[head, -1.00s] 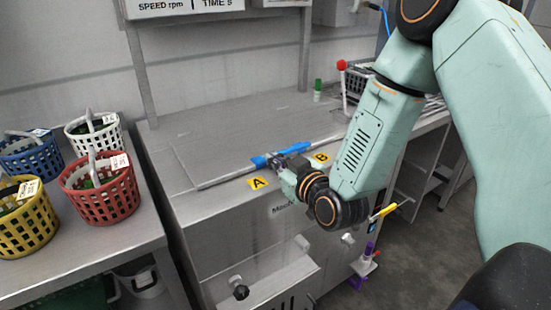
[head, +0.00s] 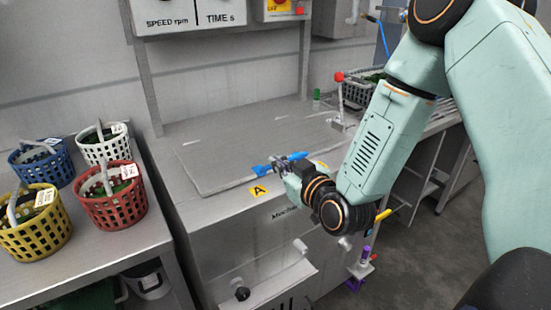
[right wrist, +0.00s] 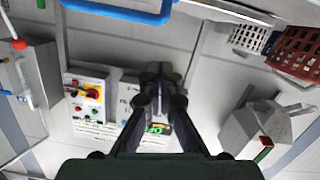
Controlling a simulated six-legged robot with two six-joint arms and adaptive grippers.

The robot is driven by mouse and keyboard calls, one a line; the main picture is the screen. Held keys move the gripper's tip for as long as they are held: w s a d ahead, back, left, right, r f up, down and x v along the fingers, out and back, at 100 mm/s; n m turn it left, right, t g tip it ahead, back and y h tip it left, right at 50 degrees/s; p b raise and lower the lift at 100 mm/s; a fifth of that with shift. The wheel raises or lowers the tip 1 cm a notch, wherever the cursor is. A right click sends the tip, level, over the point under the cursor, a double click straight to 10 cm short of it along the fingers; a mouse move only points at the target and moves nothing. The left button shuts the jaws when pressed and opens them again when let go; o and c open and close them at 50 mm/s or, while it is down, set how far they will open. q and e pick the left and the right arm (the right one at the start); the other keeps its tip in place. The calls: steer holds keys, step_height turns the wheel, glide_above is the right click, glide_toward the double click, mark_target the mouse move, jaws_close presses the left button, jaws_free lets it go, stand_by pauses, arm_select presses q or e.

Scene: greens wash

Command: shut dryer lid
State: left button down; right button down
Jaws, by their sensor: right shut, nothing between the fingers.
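The dryer lid (head: 225,160) is a grey panel on top of the steel machine (head: 240,240). It lies flat or nearly flat; I cannot tell whether a small gap remains at its front edge. Its blue handle (head: 262,170) is at the front edge, above the yellow A label (head: 258,190). My right gripper (head: 278,165) is at the handle, overlapping it in the head view; contact is unclear. In the right wrist view, the shut, empty fingers (right wrist: 160,75) point past the blue handle (right wrist: 120,12), which is at the top left. My left gripper is out of view.
Blue (head: 40,164), white (head: 102,147), red (head: 112,205) and yellow (head: 36,232) baskets stand on the left counter. A red-tipped lever (head: 339,90) and dark basket (head: 358,92) are behind my right arm. A control box (head: 280,9) hangs at the back.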

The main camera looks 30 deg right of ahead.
steer(key=s+p, duration=0.2)
steer(key=s, duration=0.5)
steer(key=shift+s+d, duration=0.15)
steer(key=shift+d, duration=0.15)
steer(key=shift+a, duration=0.1)
steer(key=s+a+f+m+g, duration=0.25)
steer(key=s+f+g, duration=0.2)
steer(key=f, duration=0.45)
steer(key=s+a+f+g, duration=0.1)
steer(key=s+f+g, duration=0.5)
steer(key=s, duration=0.6)
steer(key=s+a+f+g, duration=0.2)
steer(key=s+f+g, duration=0.3)
steer(key=s+f, duration=0.5)
steer(key=shift+s+a+f+g+h, duration=0.15)
steer(key=shift+s+f+g+h, duration=0.2)
steer(key=shift+s, duration=0.75)
steer(key=shift+m, duration=0.25)
